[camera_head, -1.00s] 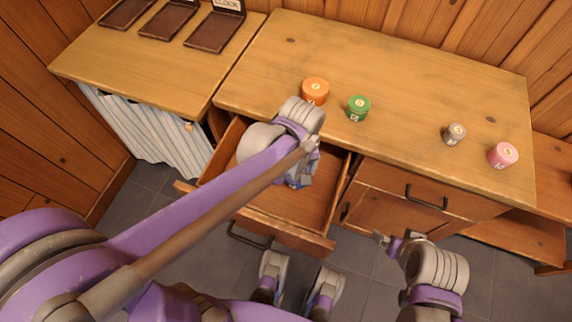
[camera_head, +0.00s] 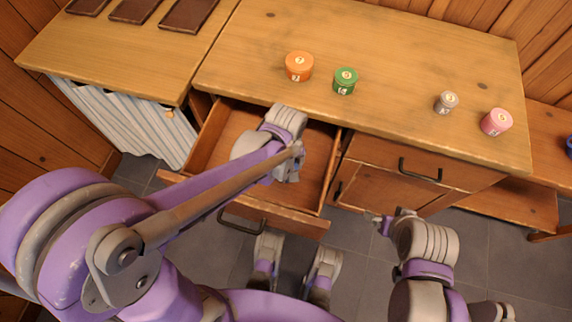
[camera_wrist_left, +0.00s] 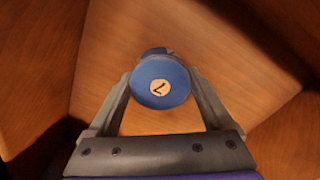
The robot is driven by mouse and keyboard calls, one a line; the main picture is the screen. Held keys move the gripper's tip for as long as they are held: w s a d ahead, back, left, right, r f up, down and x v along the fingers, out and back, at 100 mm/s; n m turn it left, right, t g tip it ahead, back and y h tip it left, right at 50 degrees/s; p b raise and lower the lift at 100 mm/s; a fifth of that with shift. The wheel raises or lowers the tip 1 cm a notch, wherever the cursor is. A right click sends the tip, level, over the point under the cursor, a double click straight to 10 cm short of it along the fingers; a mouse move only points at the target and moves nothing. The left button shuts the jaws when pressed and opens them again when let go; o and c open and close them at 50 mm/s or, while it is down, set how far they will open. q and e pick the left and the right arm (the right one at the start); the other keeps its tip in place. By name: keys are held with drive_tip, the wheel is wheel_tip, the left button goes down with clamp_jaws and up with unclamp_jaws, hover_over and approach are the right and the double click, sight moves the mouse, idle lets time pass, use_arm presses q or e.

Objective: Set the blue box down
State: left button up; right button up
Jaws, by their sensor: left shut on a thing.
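The blue box (camera_wrist_left: 160,82) is a small round blue canister with a pale round label bearing a dark mark. In the left wrist view it sits between the two fingers of my left gripper (camera_wrist_left: 163,98), which is shut on it. In the head view my left gripper (camera_head: 286,172) is over the open drawer (camera_head: 322,150), and the gripper and arm hide the box. I cannot tell whether the box touches the drawer floor. My right gripper (camera_head: 380,222) is off to the right, in front of the cabinet; its fingers are too small to read.
On the wooden counter (camera_head: 400,55) stand an orange canister (camera_head: 299,66), a green one (camera_head: 345,81), a grey one (camera_head: 446,102) and a pink one (camera_head: 496,122). Dark trays (camera_head: 135,9) lie on the left counter. A blue thing (camera_head: 569,146) shows at the right edge.

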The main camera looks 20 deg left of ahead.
use_arm(q)
drive_tip(key=o, duration=1.1)
drive_tip(key=shift+f, duration=0.15)
drive_tip(key=shift+o, duration=0.2)
drive_tip(key=shift+r, duration=0.45)
wheel_tip(320, 180, up, 12)
drive_tip(key=f+p, duration=0.1)
drive_tip(key=p, duration=0.3)
drive_tip(key=s+a+m+t, duration=0.4)
drive_tip(key=s+a+m, duration=0.2)
drive_tip(key=s+a, duration=0.2)
drive_tip(key=shift+s+a+f+t, duration=0.2)
drive_tip(key=shift+s+t, duration=0.2)
drive_tip(key=shift+s, duration=0.4)
